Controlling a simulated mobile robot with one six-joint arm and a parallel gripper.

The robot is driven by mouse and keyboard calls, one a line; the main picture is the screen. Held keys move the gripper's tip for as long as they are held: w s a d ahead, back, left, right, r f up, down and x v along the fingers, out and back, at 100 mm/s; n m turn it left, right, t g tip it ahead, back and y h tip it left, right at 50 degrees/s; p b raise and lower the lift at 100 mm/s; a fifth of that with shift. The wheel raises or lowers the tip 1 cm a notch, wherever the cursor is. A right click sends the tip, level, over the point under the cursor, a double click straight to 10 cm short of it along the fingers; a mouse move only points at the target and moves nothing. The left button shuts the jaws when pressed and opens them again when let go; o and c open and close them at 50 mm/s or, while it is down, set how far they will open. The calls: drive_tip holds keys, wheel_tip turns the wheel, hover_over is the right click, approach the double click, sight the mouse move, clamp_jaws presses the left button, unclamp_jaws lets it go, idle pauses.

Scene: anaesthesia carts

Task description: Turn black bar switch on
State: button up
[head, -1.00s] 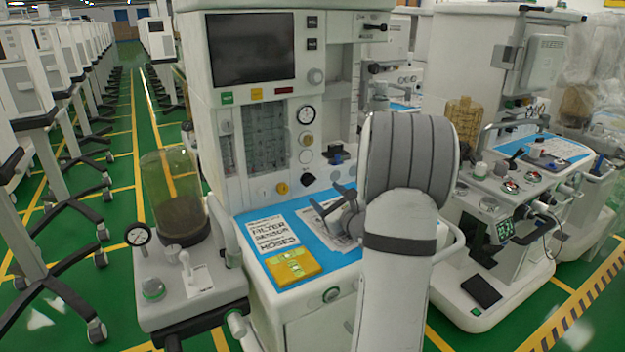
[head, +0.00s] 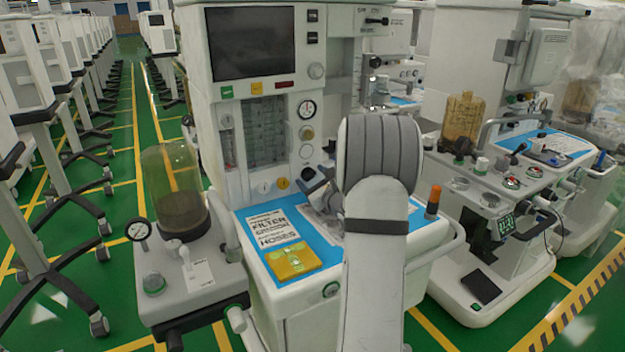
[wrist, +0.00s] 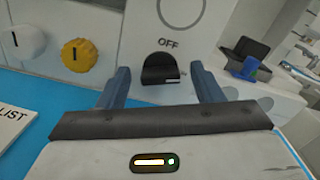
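The black bar switch (wrist: 160,68) is on the white front panel of the cart, below the printed word OFF, in the middle of the wrist view. Its bar lies about level, with a small pale mark at its right. My gripper (wrist: 161,82) is open, with one blue-grey finger to the left of the switch and one to the right, and a gap on each side. I cannot tell how far the fingertips are from the panel. In the head view my gripper (head: 316,183) is in front of the panel, and my arm covers much of this area.
A yellow knob (wrist: 79,55) and a white knob (wrist: 24,42) are left of the switch. A black-and-blue part (wrist: 243,62) sticks out at the right. Below is a blue worktop with papers and a yellow pad (head: 293,261). An orange-topped item (head: 433,202) stands at its right.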

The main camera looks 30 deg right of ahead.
drive_tip(key=c, duration=1)
drive_tip(key=shift+m, duration=2.3)
drive_tip(key=o, duration=1)
drive_tip(key=shift+s, duration=0.1)
drive_tip(key=s, duration=0.7)
drive_tip(key=shift+s+a, duration=0.2)
drive_tip(key=shift+s, duration=0.1)
drive_tip(key=shift+s, duration=0.1)
